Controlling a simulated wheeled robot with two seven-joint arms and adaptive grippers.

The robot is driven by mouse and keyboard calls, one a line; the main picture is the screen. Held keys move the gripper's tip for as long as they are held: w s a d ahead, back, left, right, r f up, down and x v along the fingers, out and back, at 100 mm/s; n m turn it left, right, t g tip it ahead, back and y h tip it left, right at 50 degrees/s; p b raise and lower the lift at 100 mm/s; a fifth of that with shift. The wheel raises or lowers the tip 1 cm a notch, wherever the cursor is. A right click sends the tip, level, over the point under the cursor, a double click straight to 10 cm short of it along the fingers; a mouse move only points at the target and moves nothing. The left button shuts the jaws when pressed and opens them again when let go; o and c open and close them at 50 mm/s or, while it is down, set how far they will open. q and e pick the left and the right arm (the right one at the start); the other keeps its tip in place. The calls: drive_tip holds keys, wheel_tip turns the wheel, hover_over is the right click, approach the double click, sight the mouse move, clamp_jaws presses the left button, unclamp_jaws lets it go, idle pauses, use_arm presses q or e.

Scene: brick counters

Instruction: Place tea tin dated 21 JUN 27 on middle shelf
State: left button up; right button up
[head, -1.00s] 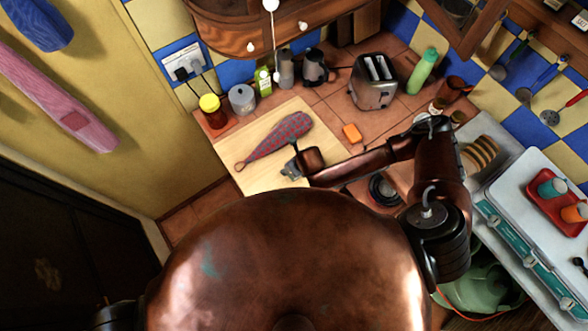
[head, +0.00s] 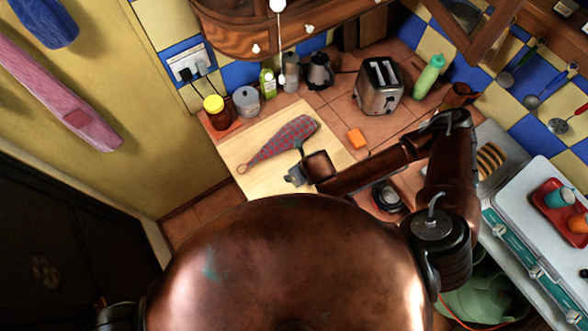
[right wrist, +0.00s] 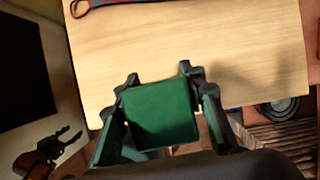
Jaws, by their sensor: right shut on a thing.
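A green square-faced tin (right wrist: 160,115) sits between the fingers of my right gripper (right wrist: 162,92) in the right wrist view. The fingers are shut on its two sides, and no date is readable on it. In the head view my right gripper (head: 295,176) is over the near part of the cutting board, and the tin cannot be made out there. My left gripper (right wrist: 68,135) shows small at the lower left of the right wrist view, its fingers apart and empty. No middle shelf can be clearly identified.
The wooden cutting board (head: 248,150) holds a checked oven mitt (head: 285,142). A wooden cabinet (head: 255,30) hangs above.

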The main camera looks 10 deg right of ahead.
drive_tip(key=s+r+p, duration=0.1)
drive_tip(key=s+r, duration=0.1)
drive_tip(key=s, duration=0.2)
drive_tip(key=s+a+r+p, duration=0.1)
drive_tip(key=s+r, duration=0.1)
drive_tip(key=s, duration=0.3)
drive_tip(key=shift+s+a+r, duration=0.15)
drive_tip(key=shift+a+r, duration=0.05)
drive_tip(key=shift+r, duration=0.05)
